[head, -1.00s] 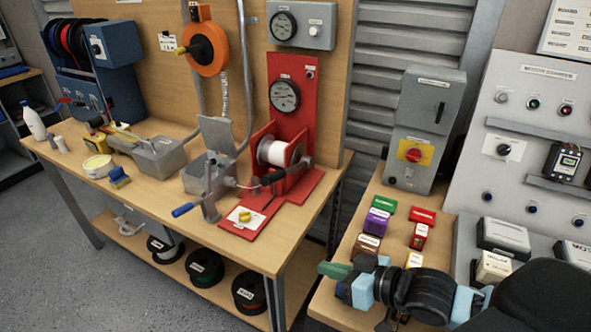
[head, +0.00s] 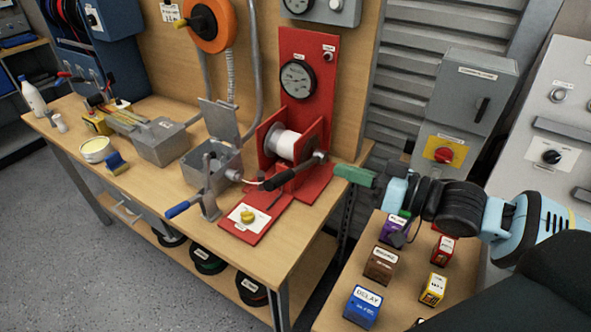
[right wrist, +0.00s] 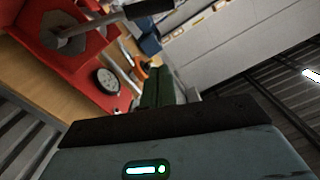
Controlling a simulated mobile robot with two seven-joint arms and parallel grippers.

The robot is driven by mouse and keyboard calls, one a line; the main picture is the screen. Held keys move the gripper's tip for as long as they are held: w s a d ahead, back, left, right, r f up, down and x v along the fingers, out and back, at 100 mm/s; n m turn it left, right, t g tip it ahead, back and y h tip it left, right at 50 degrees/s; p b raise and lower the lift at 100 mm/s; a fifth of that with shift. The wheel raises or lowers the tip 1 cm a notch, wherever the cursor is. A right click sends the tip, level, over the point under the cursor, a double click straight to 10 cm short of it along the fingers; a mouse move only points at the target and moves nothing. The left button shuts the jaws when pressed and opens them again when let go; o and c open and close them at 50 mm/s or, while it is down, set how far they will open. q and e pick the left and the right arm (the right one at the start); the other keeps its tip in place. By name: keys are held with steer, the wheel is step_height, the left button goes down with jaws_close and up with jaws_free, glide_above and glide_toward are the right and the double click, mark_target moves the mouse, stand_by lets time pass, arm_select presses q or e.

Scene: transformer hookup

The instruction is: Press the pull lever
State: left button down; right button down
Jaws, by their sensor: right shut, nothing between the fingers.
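The red pull-test stand (head: 306,85) stands on the wooden bench, with a dial gauge (head: 297,79) on its upright plate and a white spool (head: 296,145) below. Its lever has a black grip (head: 281,180) that slants down to the left from a grey shaft at the stand's right side. In the right wrist view the black grip (right wrist: 148,9) shows at the top. My right gripper (head: 353,174), with green fingers, is shut and empty, to the right of the lever and apart from it. Its fingers (right wrist: 157,87) also show in the right wrist view. My left gripper is out of view.
A crank with a blue handle (head: 184,208) and a grey open box (head: 212,160) stand left of the lever. A yellow knob (head: 247,216) sits on the red base in front. Several small labelled boxes, one blue (head: 361,306), stand on the right-hand table below my arm.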

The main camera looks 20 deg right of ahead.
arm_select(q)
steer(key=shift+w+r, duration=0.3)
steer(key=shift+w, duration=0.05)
arm_select(e)
steer(key=w+a+f, duration=0.4)
steer(key=w+a, duration=0.3)
steer(key=shift+w+a, duration=0.25)
steer(key=shift+a, duration=0.15)
stand_by(0.3)
steer(key=shift+f, duration=0.15)
